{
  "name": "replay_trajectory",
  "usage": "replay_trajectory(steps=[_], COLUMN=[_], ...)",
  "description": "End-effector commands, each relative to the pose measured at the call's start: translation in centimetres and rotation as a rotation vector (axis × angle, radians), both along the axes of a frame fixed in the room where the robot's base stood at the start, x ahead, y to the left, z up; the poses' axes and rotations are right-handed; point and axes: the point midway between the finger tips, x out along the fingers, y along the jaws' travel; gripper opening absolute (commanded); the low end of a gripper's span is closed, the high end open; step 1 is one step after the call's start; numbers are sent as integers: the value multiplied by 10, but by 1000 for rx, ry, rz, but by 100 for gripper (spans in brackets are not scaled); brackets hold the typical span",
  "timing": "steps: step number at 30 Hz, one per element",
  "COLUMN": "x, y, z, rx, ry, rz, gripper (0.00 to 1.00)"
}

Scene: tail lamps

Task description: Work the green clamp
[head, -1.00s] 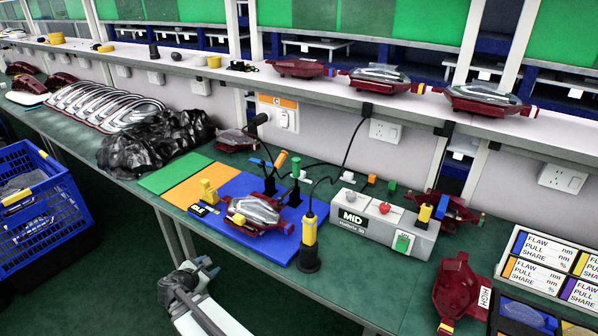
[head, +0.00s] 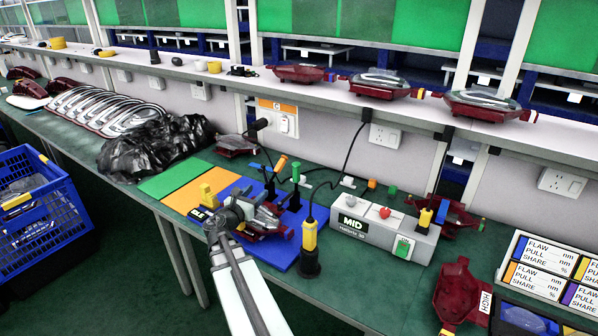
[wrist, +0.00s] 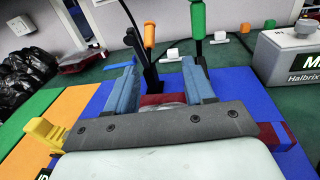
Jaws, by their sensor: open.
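The green clamp (head: 296,173) stands at the back of the blue board (head: 284,262), its green handle upright on a black body. In the wrist view its green handle (wrist: 197,20) rises beyond my right finger, with its lower body partly hidden. My gripper (head: 260,194) is over the blue board, in front of the clamp and apart from it. In the wrist view my gripper (wrist: 160,66) has its two blue fingers spread, with nothing held between them. A dark red tail lamp (head: 268,226) lies on the board under my gripper, mostly hidden.
An orange-handled clamp (head: 281,162) stands just left of the green one. A yellow-handled clamp (head: 208,194) is at the board's left and a yellow-and-black tool (head: 310,237) stands at its front right. A grey tester box (head: 385,228) is to the right. Black cables hang behind.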

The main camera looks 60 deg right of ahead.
Motion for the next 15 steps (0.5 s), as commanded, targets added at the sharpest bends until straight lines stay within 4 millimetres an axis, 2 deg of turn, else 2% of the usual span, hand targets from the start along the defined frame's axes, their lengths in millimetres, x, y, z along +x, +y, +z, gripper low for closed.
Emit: replay_trajectory(steps=[1,6,10,15], x=[-12,-39,-51,-54], y=[-13,-40,-49,-59], z=[3,10,11,10], rx=[-8,-30,-35,-35], ry=[5,21,27,29], rz=[-29,-94,-120,-131], gripper=[53,53,53,53])
